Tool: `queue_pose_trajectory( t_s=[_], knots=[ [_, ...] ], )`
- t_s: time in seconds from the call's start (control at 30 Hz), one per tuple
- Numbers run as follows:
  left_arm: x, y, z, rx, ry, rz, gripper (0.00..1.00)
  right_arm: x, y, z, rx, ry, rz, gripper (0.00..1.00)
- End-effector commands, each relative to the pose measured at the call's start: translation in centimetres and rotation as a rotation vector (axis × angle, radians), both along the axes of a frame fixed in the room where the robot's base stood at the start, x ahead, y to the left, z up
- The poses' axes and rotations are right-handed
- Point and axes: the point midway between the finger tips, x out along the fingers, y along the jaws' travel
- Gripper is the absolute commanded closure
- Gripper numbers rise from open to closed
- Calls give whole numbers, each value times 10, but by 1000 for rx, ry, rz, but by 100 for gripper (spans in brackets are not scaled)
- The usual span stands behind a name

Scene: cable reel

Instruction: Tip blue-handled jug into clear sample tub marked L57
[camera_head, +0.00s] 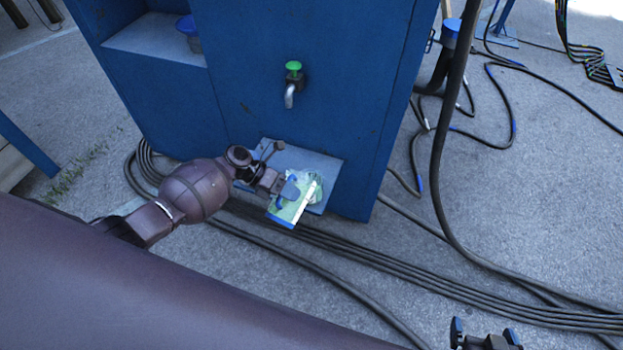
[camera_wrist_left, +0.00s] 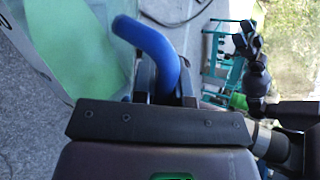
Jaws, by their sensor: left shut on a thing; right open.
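My left gripper (camera_head: 284,188) is shut on the blue handle of a pale green, see-through jug (camera_head: 294,204), in front of the cabinet's low ledge. In the left wrist view the curved blue handle (camera_wrist_left: 150,45) runs between the fingers, and the jug's green side (camera_wrist_left: 85,45) fills the left. Whether the jug is tilted or holds anything is unclear. A small clear tub with a blue top (camera_head: 190,34) sits in the cabinet's upper left recess; no L57 mark can be read on it. My right gripper (camera_head: 486,330) is open and empty at the bottom right.
A blue cabinet (camera_head: 240,90) stands ahead, with a green-handled tap (camera_head: 291,85) above the grey low ledge (camera_head: 325,165). Black cables (camera_head: 400,262) run across the concrete floor, and more loop at the right.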

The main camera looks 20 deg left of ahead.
Motion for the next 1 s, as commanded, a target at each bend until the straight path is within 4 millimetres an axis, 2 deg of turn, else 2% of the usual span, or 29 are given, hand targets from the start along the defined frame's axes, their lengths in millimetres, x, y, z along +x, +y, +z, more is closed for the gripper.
queue_pose_trajectory(
  t_s=[0.3,1.0],
  knots=[
    [1,2,3,2,12,0,100,3,0,2,-1,-5,2,0],
    [1,8,6,8,43,2,100,-6,-1,-1,-2,10,-2,0]
  ],
)
